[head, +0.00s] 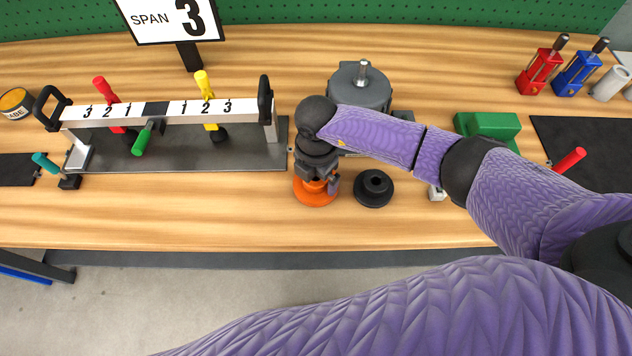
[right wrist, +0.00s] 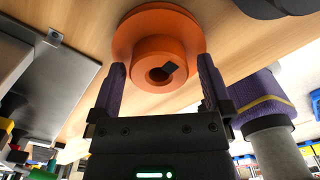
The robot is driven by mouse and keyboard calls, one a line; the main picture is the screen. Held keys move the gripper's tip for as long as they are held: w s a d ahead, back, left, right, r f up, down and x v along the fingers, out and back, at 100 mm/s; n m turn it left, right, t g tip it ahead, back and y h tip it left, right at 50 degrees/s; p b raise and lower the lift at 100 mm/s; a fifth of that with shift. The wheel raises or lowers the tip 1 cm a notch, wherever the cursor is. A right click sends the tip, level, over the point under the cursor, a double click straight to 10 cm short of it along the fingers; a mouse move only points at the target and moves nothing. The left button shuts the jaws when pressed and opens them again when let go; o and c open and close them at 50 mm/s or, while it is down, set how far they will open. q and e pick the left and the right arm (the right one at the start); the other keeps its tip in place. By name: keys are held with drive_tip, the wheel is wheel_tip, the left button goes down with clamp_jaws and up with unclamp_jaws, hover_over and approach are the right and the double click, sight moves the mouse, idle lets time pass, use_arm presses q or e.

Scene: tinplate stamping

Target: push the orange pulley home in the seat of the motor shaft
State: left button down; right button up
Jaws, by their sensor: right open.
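The orange pulley (head: 315,196) lies on the bench near its front edge, under my right gripper (head: 317,178). In the right wrist view the pulley (right wrist: 150,27) shows a wide flange and a narrower hub with a dark bore. The open fingers of my right gripper (right wrist: 161,65) stand on either side of the hub, with gaps visible. The grey motor (head: 345,92) stands behind, its bright shaft (head: 363,70) pointing up; my right arm hides its lower front. The shaft carries no pulley. My left gripper is out of view.
A black pulley (head: 374,188) lies just right of the orange one. A span gauge (head: 180,160) with coloured handles fills the left. A green block (head: 487,127) and red and blue clamps (head: 541,75) (head: 580,75) are at right. The bench front at left is clear.

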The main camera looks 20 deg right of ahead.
drive_tip(key=c, duration=1)
clamp_jaws()
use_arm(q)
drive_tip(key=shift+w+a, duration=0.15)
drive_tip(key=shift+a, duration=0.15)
use_arm(e)
drive_tip(key=shift+w, duration=0.1)
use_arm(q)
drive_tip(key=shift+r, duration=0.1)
use_arm(e)
drive_tip(key=shift+r, duration=0.15)
